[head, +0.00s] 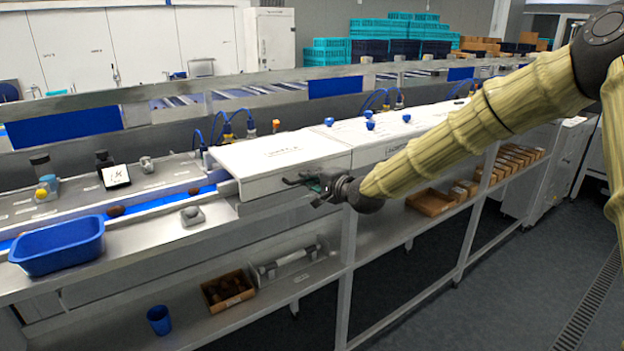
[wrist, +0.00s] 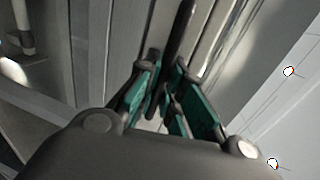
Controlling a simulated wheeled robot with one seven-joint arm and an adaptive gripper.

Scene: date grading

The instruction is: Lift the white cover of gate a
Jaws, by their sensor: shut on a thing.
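A white cover (head: 275,152) with a small dark label, too small to read, lies over the conveyor line near the middle of the head view. It looks down and closed. My gripper (head: 304,182) is at its front face, near the right end. In the wrist view my gripper (wrist: 163,95) has its teal-padded fingers on both sides of a dark bar (wrist: 181,32), shut on it. The bar looks like the cover's handle. The grip hides most of the handle in the head view.
Another white cover (head: 375,133) with blue knobs adjoins on the right. A blue tub (head: 60,246), a grey block (head: 192,216) and a small display (head: 115,176) stand to the left. A lower shelf (head: 400,235) holds brown boxes. The floor in front is clear.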

